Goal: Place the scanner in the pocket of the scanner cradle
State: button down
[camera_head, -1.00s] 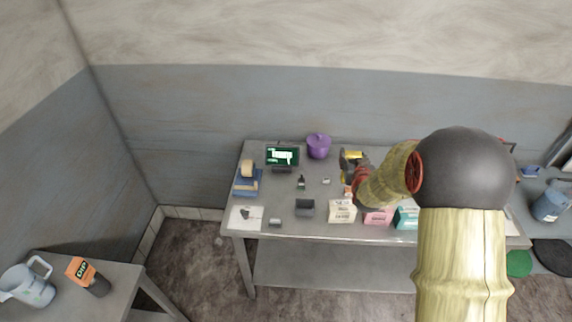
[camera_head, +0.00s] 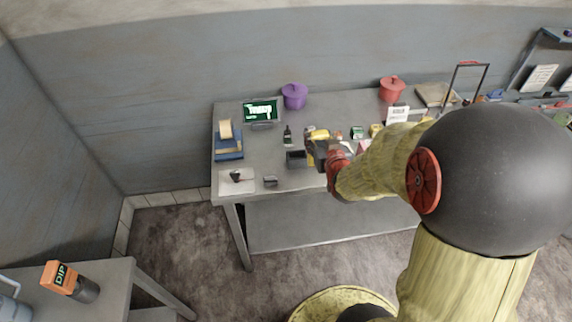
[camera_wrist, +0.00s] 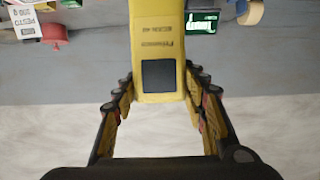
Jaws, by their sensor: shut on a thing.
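The scanner (camera_head: 318,134) is yellow; in the wrist view the scanner (camera_wrist: 158,40) shows a dark square screen and small print. My gripper (camera_head: 317,146) is shut on it and holds it up over the table; the fingers (camera_wrist: 160,92) stand on both sides of it in the wrist view. A dark grey open box that looks like the scanner cradle (camera_head: 296,159) sits on the table, just left of and below the scanner in the head view. My gripper partly covers its right side. I cannot tell the exact height of the scanner above it.
A red pot (camera_head: 391,89) stands at the back right.

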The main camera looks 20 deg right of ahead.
jog(key=shift+w+a+f, duration=0.15)
jog(key=shift+a+f, duration=0.1)
jog(key=w+f+b, duration=0.1)
jog(key=w+f, duration=1.1)
jog(key=w, duration=0.1)
jog(key=shift+w+d+f+b, duration=0.25)
jog(key=shift+d+f+b, duration=0.1)
jog(key=shift+d, duration=0.1)
jog(key=shift+f, duration=0.2)
jog(key=c, duration=1.1)
grip_release()
jog(key=shift+o, duration=0.4)
